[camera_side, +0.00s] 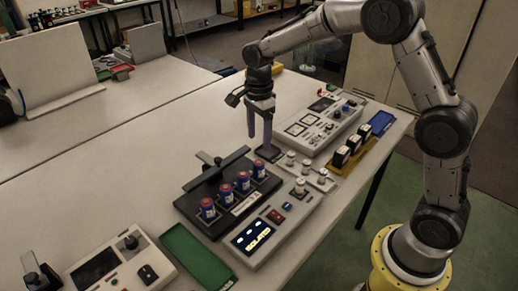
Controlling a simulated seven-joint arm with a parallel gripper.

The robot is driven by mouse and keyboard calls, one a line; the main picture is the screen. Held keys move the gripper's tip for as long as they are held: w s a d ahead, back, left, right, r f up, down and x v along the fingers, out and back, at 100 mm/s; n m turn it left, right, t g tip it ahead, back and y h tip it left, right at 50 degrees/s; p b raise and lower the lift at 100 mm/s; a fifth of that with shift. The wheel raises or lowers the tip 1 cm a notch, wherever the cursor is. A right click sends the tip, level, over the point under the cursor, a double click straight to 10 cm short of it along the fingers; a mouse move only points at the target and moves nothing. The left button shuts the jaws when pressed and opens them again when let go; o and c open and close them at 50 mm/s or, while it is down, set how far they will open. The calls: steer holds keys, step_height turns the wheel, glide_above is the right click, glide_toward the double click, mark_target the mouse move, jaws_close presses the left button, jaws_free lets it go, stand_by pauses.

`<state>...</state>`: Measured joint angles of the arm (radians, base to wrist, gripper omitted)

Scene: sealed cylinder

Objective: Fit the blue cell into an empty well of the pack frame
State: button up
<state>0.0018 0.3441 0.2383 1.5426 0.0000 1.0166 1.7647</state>
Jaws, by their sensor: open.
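Several blue cells with red bands stand upright in a row, one of them the blue cell (207,209) at the near left end. They sit in a black frame (187,206) with a raised dark bar behind; I take it for the pack frame. I cannot make out an empty well in it. My gripper (259,141) points down, open, with nothing visible between its fingers. It is beyond the far end of the row, over or just behind a small dark square block (269,153). I cannot tell whether the fingertips touch that block.
A grey box (272,228) with a lit display reading "ISOLATED" is in front of the frame. Silver cylinders (303,186) stand on a pale plate, near a yellow tray (343,171) of black-and-white blocks. A control panel (318,128) lies behind. A green tray (195,255) is at near left.

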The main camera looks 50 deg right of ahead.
steer(key=s+r+n+t, duration=0.2)
steer(key=s+r+n, duration=0.6)
steer(key=s+r, duration=0.35)
steer(key=s+n+t, duration=0.3)
steer(key=s+n, duration=0.9)
steer(key=s, duration=0.5)
steer(key=shift+f+t, duration=0.3)
steer(key=shift+f, duration=0.05)
